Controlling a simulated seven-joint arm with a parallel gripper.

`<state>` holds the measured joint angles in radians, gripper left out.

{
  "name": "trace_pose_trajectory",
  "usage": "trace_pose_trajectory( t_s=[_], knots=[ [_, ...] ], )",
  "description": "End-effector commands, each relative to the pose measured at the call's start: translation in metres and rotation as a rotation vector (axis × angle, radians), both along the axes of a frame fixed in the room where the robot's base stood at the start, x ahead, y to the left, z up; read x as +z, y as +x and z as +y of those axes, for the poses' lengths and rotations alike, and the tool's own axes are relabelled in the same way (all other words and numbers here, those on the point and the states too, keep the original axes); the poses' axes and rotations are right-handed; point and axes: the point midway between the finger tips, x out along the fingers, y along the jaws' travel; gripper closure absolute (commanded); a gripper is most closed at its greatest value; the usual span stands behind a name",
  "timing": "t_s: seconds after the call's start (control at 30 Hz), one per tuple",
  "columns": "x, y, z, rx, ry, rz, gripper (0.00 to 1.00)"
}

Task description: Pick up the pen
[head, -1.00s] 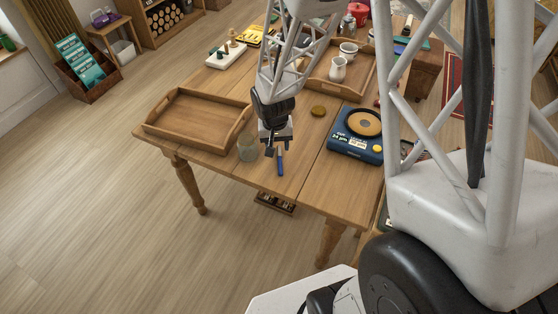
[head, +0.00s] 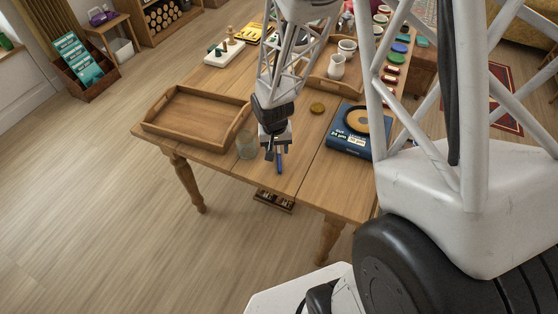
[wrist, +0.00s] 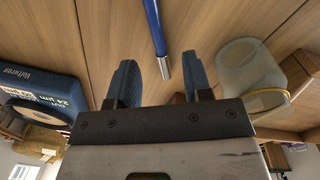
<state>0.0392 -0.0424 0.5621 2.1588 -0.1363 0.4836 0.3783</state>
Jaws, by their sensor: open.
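The blue pen (head: 280,164) lies on the wooden table near its front edge. In the wrist view the pen (wrist: 154,25) runs up out of the frame, and its silver end lies between the lines of my fingers. My gripper (head: 277,151) is open and empty, pointing down over the table beside the pen's far end. In the wrist view my gripper (wrist: 160,78) shows two blue-grey fingers spread apart, one on each side of the pen's silver end. How high the fingertips are above the table is hard to tell.
A clear glass (head: 246,145) stands close left of my gripper, also near in the wrist view (wrist: 245,72). A wooden tray (head: 196,118) lies left. A blue boxed device (head: 347,142) lies right, and a round brown disc (head: 317,108) behind.

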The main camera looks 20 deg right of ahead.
Motion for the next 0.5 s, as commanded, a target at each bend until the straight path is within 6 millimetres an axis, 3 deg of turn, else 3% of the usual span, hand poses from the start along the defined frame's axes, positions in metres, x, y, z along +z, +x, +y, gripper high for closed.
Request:
trace_pose_trajectory(
  t_s=[0.5],
  knots=[
    [-0.045,-0.002,-0.005,0.001,0.0,0.0,0.54]
  ],
)
